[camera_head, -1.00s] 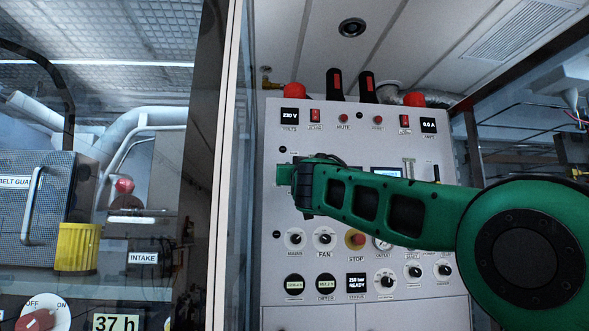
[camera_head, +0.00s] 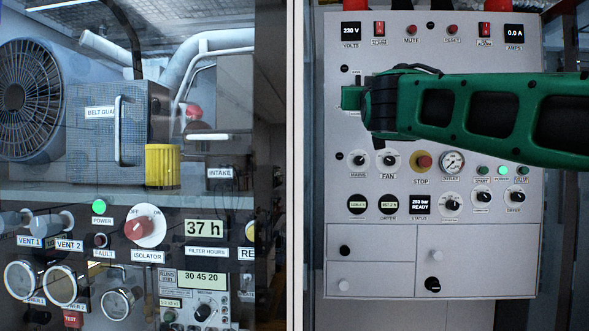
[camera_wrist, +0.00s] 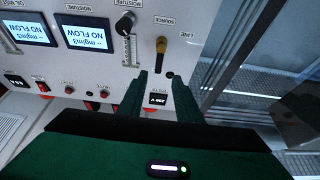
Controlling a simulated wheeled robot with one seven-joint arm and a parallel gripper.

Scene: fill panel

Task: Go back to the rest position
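My green arm reaches in from the right across the upper part of the white control panel (camera_head: 400,270) in the head view. My gripper (camera_head: 352,98) is at its left end, in front of the panel's left side, seen from the side. In the wrist view the two dark fingers of my gripper (camera_wrist: 158,76) stand apart with nothing between them. The panel shows upside down there, with a brass lever (camera_wrist: 161,52) just beyond the fingertips and the volts display (camera_wrist: 157,100) behind the gap. I see no contact with either. The arm hides the middle of the panel.
Below the arm are several knobs, the red STOP button (camera_head: 424,161) and a round gauge (camera_head: 453,162). To the left, past a white post (camera_head: 297,200), is a glazed bay with a yellow cylinder (camera_head: 162,167) and the isolator switch (camera_head: 139,228).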

